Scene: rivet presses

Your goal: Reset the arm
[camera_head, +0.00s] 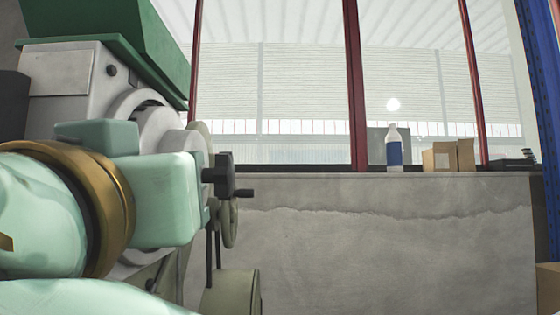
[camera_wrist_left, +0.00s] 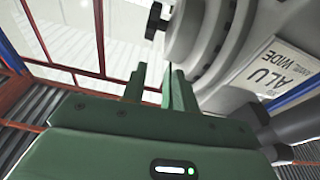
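My left gripper (camera_wrist_left: 155,88) shows in the left wrist view as a dark green body with two fingers. There is a gap between the fingers, and nothing is seen held in it. The fingertips are beside the grey round housing of a rivet press (camera_wrist_left: 210,40); I cannot tell whether they touch it. In the head view my mint green arm with a brass ring (camera_head: 108,205) fills the lower left, and the left gripper is not seen there. My right gripper is in neither view.
The grey and green press (camera_head: 70,85) stands close behind my arm, with a black knob (camera_head: 224,175). A label reading ALU (camera_wrist_left: 280,68) is on the press. A bottle (camera_head: 394,148) and cardboard boxes (camera_head: 448,156) stand on the window ledge. A concrete wall (camera_head: 390,240) is at right.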

